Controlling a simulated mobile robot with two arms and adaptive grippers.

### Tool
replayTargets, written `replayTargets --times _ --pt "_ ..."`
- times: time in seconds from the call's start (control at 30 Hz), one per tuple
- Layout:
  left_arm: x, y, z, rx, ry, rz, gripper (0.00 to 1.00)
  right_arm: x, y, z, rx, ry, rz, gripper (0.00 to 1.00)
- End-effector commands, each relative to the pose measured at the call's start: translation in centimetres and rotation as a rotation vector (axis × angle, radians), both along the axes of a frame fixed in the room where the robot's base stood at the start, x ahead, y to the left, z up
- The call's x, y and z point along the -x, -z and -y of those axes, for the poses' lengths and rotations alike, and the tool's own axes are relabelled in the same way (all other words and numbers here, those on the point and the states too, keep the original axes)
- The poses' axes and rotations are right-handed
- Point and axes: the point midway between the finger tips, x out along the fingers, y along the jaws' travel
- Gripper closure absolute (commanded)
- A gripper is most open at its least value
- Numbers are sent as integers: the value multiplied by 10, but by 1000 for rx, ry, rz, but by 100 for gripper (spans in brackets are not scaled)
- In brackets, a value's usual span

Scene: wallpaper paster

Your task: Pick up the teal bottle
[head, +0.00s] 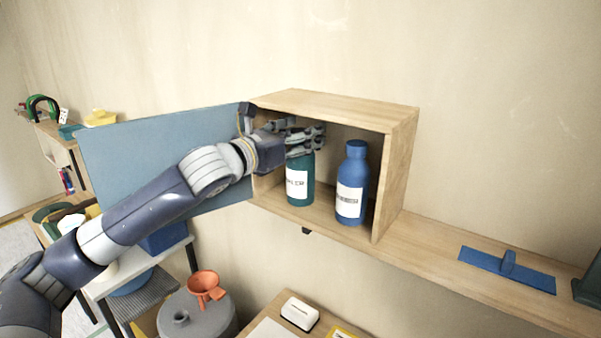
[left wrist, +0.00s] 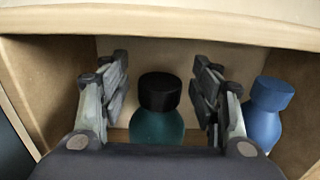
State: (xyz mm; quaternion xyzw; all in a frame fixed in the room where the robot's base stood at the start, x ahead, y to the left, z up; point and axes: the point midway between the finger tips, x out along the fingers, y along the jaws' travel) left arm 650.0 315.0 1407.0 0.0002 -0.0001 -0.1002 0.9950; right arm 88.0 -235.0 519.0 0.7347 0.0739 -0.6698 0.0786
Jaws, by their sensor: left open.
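The teal bottle (head: 300,183) stands upright in the open wooden cabinet, on the left side, with a white label. Its upper part is hidden behind my gripper in the head view. In the left wrist view the teal bottle (left wrist: 158,124) shows a black cap and teal shoulders between my fingers. My left gripper (head: 309,140) reaches into the cabinet at the height of the bottle's top. In the left wrist view my left gripper (left wrist: 160,88) is open, with a finger on each side of the cap and visible gaps. My right gripper is not in view.
A blue bottle (head: 351,184) stands close to the right of the teal one; it also shows beside my right-hand finger in the left wrist view (left wrist: 265,115). The wooden cabinet (head: 400,165) encloses both. Its blue door (head: 130,150) is swung open left behind my arm.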

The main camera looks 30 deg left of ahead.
Motion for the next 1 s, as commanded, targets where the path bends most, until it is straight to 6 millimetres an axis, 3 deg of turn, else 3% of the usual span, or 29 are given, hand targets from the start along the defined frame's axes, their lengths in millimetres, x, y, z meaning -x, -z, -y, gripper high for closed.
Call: replayTargets --times 0.03,0.27,1.0 --pt "0 0 0 0 0 0 47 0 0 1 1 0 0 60" --pt "0 0 0 0 0 0 99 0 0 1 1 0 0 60" --pt "1 -14 -1 0 0 6 100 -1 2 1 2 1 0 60"
